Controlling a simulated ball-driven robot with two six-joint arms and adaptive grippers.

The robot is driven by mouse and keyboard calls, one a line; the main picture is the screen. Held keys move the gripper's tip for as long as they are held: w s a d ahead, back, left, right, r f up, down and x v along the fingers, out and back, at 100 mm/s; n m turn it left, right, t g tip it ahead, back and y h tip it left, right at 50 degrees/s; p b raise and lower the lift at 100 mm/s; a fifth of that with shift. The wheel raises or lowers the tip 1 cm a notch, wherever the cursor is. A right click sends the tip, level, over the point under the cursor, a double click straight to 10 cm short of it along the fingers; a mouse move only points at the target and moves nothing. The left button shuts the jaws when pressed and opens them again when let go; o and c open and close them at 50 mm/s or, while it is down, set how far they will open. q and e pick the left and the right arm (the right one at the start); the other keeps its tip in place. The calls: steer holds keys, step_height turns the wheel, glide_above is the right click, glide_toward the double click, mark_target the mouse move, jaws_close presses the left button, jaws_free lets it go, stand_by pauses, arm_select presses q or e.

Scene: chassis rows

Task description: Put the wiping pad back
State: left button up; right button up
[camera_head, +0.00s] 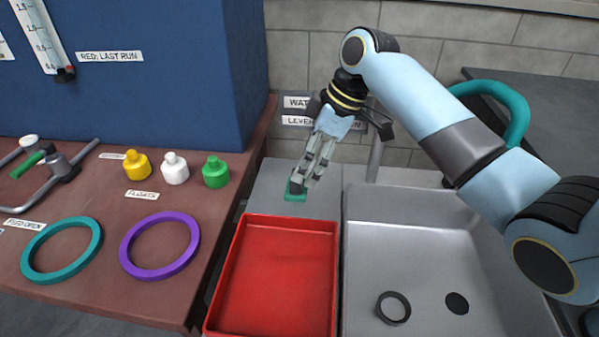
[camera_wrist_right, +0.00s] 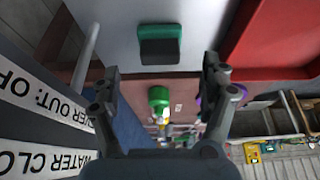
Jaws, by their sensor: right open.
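The wiping pad (camera_head: 295,196) is a small green pad with a dark block on top. It lies on the grey surface (camera_head: 265,190) behind the red tray, and it also shows at the top of the right wrist view (camera_wrist_right: 160,32). My right gripper (camera_head: 304,183) points down at the pad, its fingertips close to it and partly covering it in the head view. In the right wrist view its fingers are spread, with the pad ahead of the gap between them and nothing held. Whether a finger touches the pad I cannot tell. My left gripper is out of view.
The red tray (camera_head: 281,221) is empty. The grey sink (camera_head: 420,235) beside it holds a dark ring (camera_head: 381,308). A brown bench at left carries a teal ring (camera_head: 90,232), a purple ring (camera_head: 126,247) and yellow, white and green floats. A tap stands behind my right gripper.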

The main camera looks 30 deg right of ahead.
steer(key=v, duration=0.5)
steer(key=shift+d+r, duration=0.15)
steer(key=shift+r, duration=0.2)
